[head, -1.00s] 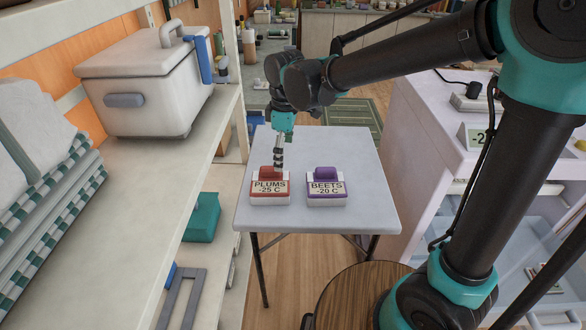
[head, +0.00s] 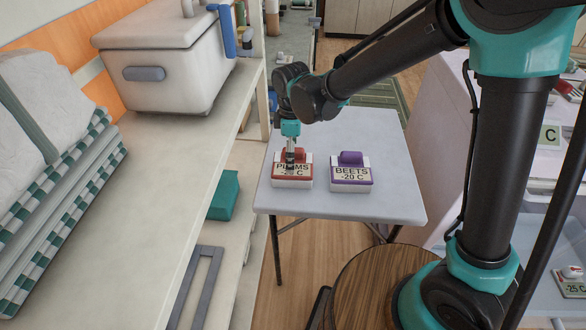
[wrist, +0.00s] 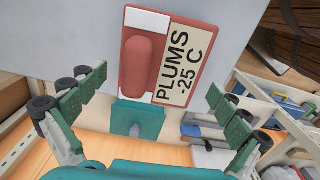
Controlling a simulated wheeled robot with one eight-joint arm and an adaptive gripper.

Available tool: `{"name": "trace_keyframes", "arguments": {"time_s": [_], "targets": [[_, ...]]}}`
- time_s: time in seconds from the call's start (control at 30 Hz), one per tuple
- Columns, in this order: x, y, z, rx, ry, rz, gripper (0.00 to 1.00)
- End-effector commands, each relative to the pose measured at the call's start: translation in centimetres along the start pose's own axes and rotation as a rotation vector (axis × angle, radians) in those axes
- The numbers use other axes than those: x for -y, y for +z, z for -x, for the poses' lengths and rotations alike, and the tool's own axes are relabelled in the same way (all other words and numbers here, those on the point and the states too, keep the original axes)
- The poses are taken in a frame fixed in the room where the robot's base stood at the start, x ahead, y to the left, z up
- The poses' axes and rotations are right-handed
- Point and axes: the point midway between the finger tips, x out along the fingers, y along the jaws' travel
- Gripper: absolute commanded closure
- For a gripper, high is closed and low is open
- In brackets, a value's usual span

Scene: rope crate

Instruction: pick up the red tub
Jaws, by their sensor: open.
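The red tub (head: 292,181) stands on the white table, its label reading PLUMS -25 C. In the wrist view the tub (wrist: 146,94) lies ahead of the fingertips, with its raised red handle (wrist: 138,66) towards the left of its lid. My gripper (head: 290,162) hangs over the tub in the head view and covers part of its label. In the wrist view my gripper (wrist: 157,90) is open, its green fingers wide apart on either side and apart from the tub. Nothing is held.
A purple tub (head: 351,177) labelled BEETS -20 C stands just right of the red one. The table (head: 390,140) is otherwise clear. A shelf with a white cooler (head: 165,70) and folded cloths (head: 60,190) runs along the left. A round wooden top (head: 370,285) stands in front.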

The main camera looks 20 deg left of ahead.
Motion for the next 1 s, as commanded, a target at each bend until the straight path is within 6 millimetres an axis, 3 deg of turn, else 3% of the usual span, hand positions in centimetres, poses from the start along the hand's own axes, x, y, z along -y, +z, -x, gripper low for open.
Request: {"name": "trace_keyframes", "arguments": {"time_s": [0.27, 0.53, 0.87, 1.0], "targets": [[0.0, 0.1, -2.0, 0.000, 0.000, -0.001, 0.00], [0.1, 0.4, -5.5, 0.000, 0.000, -0.001, 0.00], [0.1, 0.5, -6.1, 0.000, 0.000, -0.001, 0.00], [0.1, 0.5, -6.1, 0.000, 0.000, -0.001, 0.17]]}}
